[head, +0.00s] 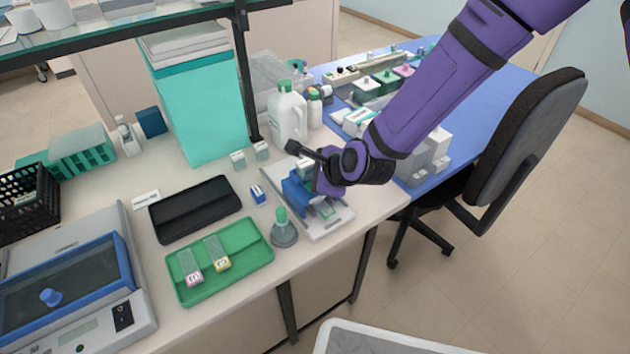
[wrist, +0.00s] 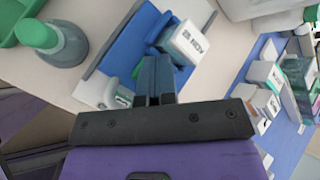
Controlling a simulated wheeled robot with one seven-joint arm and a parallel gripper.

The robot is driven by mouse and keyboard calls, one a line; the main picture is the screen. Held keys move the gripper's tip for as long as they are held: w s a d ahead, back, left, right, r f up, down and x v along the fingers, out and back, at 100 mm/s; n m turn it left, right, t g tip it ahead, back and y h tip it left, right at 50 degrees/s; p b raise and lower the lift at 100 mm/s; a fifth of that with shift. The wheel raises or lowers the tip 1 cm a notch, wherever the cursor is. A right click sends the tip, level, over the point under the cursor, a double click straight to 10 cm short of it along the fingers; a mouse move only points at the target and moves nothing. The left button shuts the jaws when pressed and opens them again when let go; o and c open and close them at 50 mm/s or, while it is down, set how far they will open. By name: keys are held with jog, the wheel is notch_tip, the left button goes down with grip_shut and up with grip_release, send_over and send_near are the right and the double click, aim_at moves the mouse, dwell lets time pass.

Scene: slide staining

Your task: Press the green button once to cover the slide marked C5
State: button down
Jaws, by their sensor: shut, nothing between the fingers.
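A bench device with a white base (head: 335,222) and a blue body (head: 292,193) stands near the bench's front edge. In the wrist view its blue body (wrist: 135,38) carries a white block with dark lettering (wrist: 187,43). A small green part (wrist: 138,70), possibly the green button, shows beside my fingers, partly hidden. My gripper (wrist: 156,64) is shut and empty, pointing down over the device; whether it touches is unclear. A pale piece with a green end (wrist: 120,94) lies on the base, perhaps a slide; I cannot read C5 on it.
A green tray (head: 250,275) holds two slides with pink and yellow labels. A green-capped grey bottle (head: 284,233) stands close left of the device. A black case (head: 195,210) and a white jug (head: 288,115) are nearby. An office chair (head: 525,140) is at the right.

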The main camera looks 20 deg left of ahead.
jog(key=shift+r, duration=0.95)
jog(key=shift+r, duration=2.5)
